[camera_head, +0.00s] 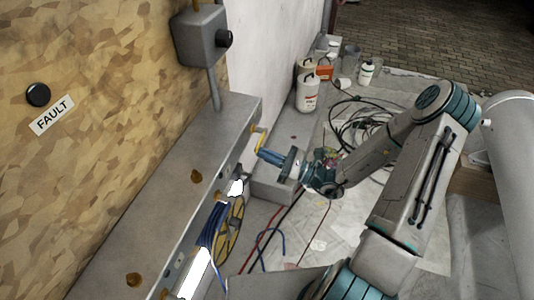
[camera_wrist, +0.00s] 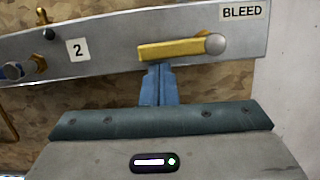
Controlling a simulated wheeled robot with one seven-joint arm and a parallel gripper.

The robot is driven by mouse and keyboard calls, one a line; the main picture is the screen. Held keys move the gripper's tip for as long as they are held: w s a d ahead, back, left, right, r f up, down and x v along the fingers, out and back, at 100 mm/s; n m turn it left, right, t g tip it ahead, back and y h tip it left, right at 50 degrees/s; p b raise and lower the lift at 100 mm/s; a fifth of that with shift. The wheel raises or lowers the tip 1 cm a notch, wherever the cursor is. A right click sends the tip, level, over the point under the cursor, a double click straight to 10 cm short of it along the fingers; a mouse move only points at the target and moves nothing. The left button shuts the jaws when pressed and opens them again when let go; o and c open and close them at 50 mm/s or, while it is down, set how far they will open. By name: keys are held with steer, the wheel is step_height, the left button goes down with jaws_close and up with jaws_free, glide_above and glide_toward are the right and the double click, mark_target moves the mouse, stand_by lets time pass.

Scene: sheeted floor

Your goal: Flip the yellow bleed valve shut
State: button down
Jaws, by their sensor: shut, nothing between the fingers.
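The yellow bleed valve lever (camera_wrist: 175,50) lies nearly level along the grey metal rail in the wrist view. Its right end meets a round grey pivot (camera_wrist: 215,43), below and left of the BLEED label (camera_wrist: 243,11). My gripper (camera_wrist: 159,67) is shut and empty. Its blue fingertips are just under the left part of the lever; I cannot tell whether they touch it. In the head view my gripper (camera_head: 261,152) is at the far end of the rail, close to a small yellow part (camera_head: 259,129) that appears to be the lever.
The grey rail (camera_head: 160,205) runs along a wooden wall with a FAULT label (camera_head: 52,115). A number 2 plate (camera_wrist: 77,49) and brass fittings (camera_wrist: 38,63) are left of the lever. White containers (camera_head: 307,92) and black cables (camera_head: 355,125) lie beyond my arm.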

steer(key=shift+f, duration=0.1)
steer(key=s+d+f+b, duration=0.4)
steer(key=d+f, duration=0.2)
steer(key=d, duration=0.3)
steer(key=shift+f, duration=0.15)
steer(key=s+a+r+n+g+h, duration=0.2)
steer(key=s+r+n+g+h, duration=0.1)
steer(key=s+n+g+h, duration=0.25)
steer(key=s+a+r+n+g+h, duration=0.3)
steer(key=s+n+g, duration=0.2)
steer(key=n+g, duration=0.3)
steer(key=s+d+r+n+t+h, duration=0.1)
steer(key=d+r+n+t+h, duration=0.2)
steer(key=r+n+t+h, duration=0.1)
steer(key=s+d+r+n+t+h, duration=0.2)
steer(key=r+n+h, duration=0.3)
steer(key=r, duration=0.3)
steer(key=shift+s+d+n+t+h, duration=0.3)
steer(key=shift+d+t+h, duration=0.3)
steer(key=shift+t, duration=0.25)
